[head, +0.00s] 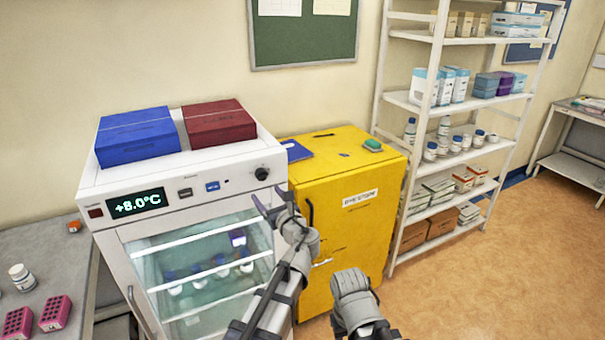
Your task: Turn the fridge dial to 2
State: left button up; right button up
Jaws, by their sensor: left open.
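The white fridge (185,180) has a glass door and a control strip along its top front. The black fridge dial (262,173) sits at the right end of that strip. I cannot read a setting on the dial at this size. The fridge display (136,203) reads +8.0°C in green. My left gripper (266,194) is open and empty, just below the dial and apart from it in the picture, with its fingers pointing up toward the dial. Part of my right arm shows at the bottom, but its gripper is not visible.
A blue box (137,136) and a dark red box (218,122) lie on the fridge top. A yellow cabinet (350,215) stands right beside the fridge. A white shelf rack (455,100) is further right. A bench (40,265) with pink racks is at left. Open floor lies at right.

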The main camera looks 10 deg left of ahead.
aim_at(264, 179)
pick_arm(q)
jog(key=shift+m+t, duration=0.3)
jog(key=shift+m, duration=0.4)
jog(key=shift+w+a+r, duration=0.2)
jog(key=shift+w+a, duration=0.25)
jog(key=shift+w, duration=0.75)
jog(key=shift+w+a+r, duration=0.15)
jog(key=shift+w+a, duration=0.25)
jog(key=shift+w, duration=0.85)
jog(key=shift+w+a+r, duration=0.2)
jog(key=shift+w+a, duration=0.25)
jog(key=shift+w, duration=0.75)
jog(key=shift+c, duration=0.3)
grip_shut()
